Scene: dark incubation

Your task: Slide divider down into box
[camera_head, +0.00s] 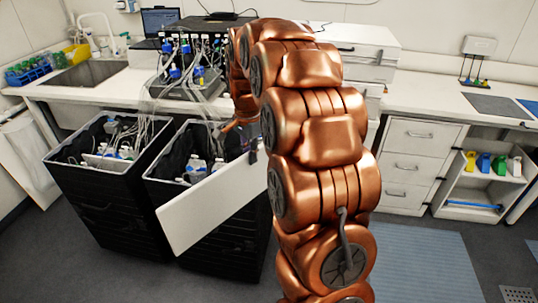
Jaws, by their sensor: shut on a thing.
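The divider (215,212) is a flat white panel with rounded corners. It hangs tilted in front of the right black box (238,238), its right end higher than its left. My gripper (253,152) is at the divider's upper right corner and is shut on it; my copper arm hides part of the grip. The right box is open and holds several bottles (197,168). A second open black box (97,212) stands to its left, with bottles and a light panel (106,161) inside. I cannot tell whether the divider touches the right box's front wall.
White tubes (160,88) run from the bench equipment down into the boxes. The bench (440,96) with drawers (408,165) stands behind. A sink (88,74) is at the left. Floor beside my arm is clear.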

